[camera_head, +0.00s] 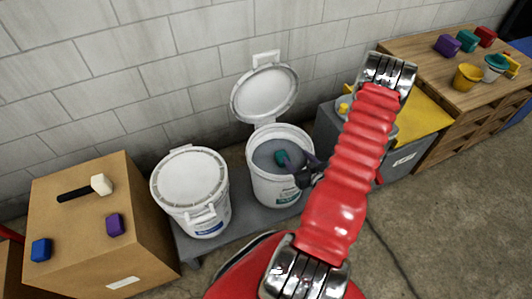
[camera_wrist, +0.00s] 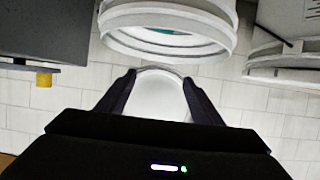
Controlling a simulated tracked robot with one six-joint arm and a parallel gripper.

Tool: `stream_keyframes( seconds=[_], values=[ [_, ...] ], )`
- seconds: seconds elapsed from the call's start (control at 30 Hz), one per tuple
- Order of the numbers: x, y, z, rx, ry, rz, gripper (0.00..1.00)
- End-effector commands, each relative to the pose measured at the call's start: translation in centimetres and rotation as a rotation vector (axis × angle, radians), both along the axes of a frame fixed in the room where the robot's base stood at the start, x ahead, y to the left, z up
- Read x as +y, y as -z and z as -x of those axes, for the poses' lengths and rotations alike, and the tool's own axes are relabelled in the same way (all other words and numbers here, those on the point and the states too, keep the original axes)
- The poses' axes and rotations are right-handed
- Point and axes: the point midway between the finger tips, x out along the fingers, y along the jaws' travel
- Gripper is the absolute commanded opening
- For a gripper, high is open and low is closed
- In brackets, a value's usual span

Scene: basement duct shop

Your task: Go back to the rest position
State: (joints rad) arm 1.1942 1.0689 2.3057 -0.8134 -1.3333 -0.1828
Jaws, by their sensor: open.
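My gripper (camera_head: 303,165) is open, with its dark fingers at the right side of the open white bucket (camera_head: 278,190), over the mouth. Part of it is hidden by my red arm. A teal thing (camera_head: 281,157) shows inside the bucket, close to the fingers; I cannot tell if it touches them. The bucket's lid (camera_head: 265,92) is tilted up behind it. In the wrist view, my gripper (camera_wrist: 160,85) has its fingers spread with nothing held between them. The white bucket rim (camera_wrist: 165,45) shows beyond them, with a little teal inside.
A closed white bucket (camera_head: 192,185) stands to the left on the grey platform (camera_head: 236,228). A cardboard box (camera_head: 85,225) at the left bears a mallet (camera_head: 85,188), a blue block (camera_head: 41,250) and a purple block (camera_head: 114,225). A wooden bench (camera_head: 420,50) with blocks and cups stands right.

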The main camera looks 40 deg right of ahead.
Motion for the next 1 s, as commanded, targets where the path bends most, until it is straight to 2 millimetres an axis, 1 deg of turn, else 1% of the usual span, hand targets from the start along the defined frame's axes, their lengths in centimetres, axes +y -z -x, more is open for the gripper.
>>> stream_keyframes(
  seconds=[0.27,0.47,0.67,0.8,1.0],
  values=[
    [0.0,0.0,0.0,0.001,0.000,0.001,0.60],
    [-0.3,-0.9,-1.1,0.036,-0.018,0.018,0.60],
    [-0.6,-3.2,-3.5,0.124,-0.054,0.057,0.60],
    [-0.6,-5.3,-5.2,0.187,-0.071,0.083,0.60],
    [0.0,-8.5,-7.4,0.269,-0.087,0.116,0.60]
  ],
)
